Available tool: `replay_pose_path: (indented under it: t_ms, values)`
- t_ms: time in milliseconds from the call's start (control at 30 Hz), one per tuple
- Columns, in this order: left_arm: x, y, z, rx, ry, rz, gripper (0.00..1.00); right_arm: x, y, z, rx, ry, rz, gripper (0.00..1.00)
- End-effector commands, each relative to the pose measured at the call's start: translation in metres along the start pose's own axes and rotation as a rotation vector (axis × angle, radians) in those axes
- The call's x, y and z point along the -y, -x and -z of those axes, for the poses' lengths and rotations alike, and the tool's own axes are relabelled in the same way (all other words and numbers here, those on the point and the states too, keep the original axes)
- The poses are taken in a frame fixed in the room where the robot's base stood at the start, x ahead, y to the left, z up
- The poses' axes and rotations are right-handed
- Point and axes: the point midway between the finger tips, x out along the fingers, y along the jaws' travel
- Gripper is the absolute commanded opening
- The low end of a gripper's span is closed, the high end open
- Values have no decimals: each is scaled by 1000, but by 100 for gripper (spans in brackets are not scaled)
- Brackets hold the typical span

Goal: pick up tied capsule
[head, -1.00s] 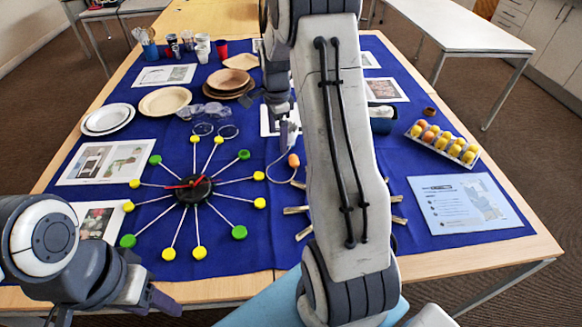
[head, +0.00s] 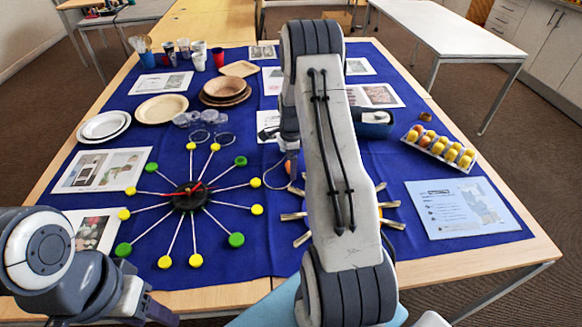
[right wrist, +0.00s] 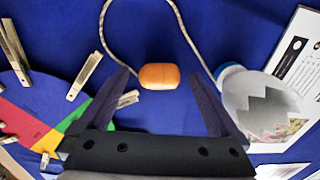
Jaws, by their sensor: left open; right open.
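The tied capsule is an orange, rounded piece (right wrist: 159,76) on a pale cord loop (right wrist: 105,35), lying on the blue cloth in the right wrist view. My right gripper (right wrist: 160,82) is open, with its two dark fingers on either side of the capsule in that view, not closed on it. Whether the fingertips are down at its height I cannot tell. In the head view my right arm hides most of the capsule and gripper; part of the cord (head: 268,178) shows. My left gripper (head: 112,316) is open and empty at the lower left, partly cut off by the frame.
A clear container with a blue rim (right wrist: 262,105) stands close right of the right fingers. A coloured disc with wooden clothespins (right wrist: 35,115) lies left. A black hub with yellow and green knobs on spokes (head: 190,195) and an egg tray (head: 440,148) lie on the cloth.

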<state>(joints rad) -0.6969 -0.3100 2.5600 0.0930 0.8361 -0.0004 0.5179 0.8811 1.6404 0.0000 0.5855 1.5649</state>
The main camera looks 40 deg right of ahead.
Motion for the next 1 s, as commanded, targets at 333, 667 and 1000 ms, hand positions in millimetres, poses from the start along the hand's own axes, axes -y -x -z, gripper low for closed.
replay_pose_path:
  t_ms: [333,667,1000]
  values:
    - [0,0,0,0,0,0,52,0,-5,0,0,0,0,76]
    - [0,0,0,0,0,0,52,1,-5,0,0,0,3,10]
    - [0,-1,0,0,0,0,52,3,27,0,0,0,8,10]
